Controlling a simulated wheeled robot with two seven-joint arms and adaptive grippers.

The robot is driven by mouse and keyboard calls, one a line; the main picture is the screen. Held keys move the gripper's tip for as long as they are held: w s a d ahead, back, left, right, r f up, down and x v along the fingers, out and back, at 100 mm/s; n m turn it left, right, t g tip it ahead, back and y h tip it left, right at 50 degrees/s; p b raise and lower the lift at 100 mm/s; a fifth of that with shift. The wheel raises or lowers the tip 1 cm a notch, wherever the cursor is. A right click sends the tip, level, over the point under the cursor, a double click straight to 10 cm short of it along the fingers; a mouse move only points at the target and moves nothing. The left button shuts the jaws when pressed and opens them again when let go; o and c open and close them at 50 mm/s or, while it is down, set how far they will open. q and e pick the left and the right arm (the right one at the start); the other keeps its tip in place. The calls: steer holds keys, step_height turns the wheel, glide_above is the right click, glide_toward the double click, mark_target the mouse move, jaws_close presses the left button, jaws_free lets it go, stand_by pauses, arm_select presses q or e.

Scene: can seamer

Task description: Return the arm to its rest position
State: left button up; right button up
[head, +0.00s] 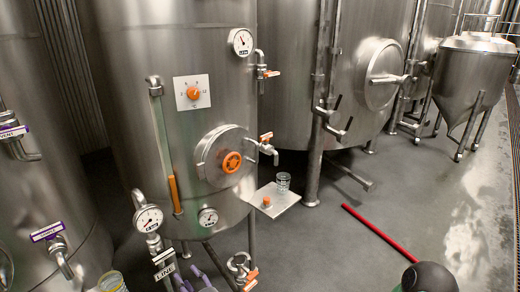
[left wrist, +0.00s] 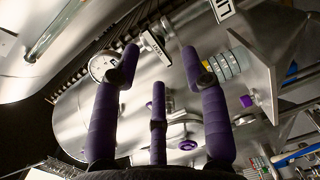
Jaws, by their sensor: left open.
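My left gripper (head: 190,279) is at the bottom edge of the head view, in front of the foot of the large steel tank (head: 150,60). Only its purple fingers show there, beside a valve with a "LINE" label (head: 165,271). In the left wrist view the purple fingers of the left gripper (left wrist: 160,62) stand apart, and nothing is held between them. The rest of the left arm is hidden below the head view. My right gripper is not in view.
A glass (head: 283,181) stands on a small shelf (head: 263,206) on the tank. Another glass (head: 112,283) is at the bottom left. Gauges (head: 148,218) and valves (head: 242,267) stick out near the gripper. A red bar (head: 378,232) lies on the otherwise open floor at right.

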arm_select(q)
steer(key=w+d+f+m+g+h, duration=0.1)
steer(key=d+f+m+h, duration=0.2)
steer(key=f+m+h, duration=0.5)
steer(key=w+d+f+m+g+h, duration=0.1)
steer(key=d+f+m+g+h, duration=0.3)
steer(key=f, duration=0.8)
steer(key=s+d+f+m+g+h, duration=0.2)
steer(key=s+f+m, duration=0.3)
steer(key=s, duration=0.5)
steer(key=s+d+f+m+g+h, duration=0.2)
steer(key=s+d+f+m+g, duration=0.2)
steer(key=s+f, duration=0.5)
steer(key=s+m+g, duration=0.1)
steer(key=m, duration=0.1)
steer(key=shift+s+d+f+m, duration=0.2)
steer(key=shift+m, duration=0.1)
steer(key=shift+c, duration=0.3)
steer(key=shift+a, duration=0.1)
steer(key=shift+c, duration=0.3)
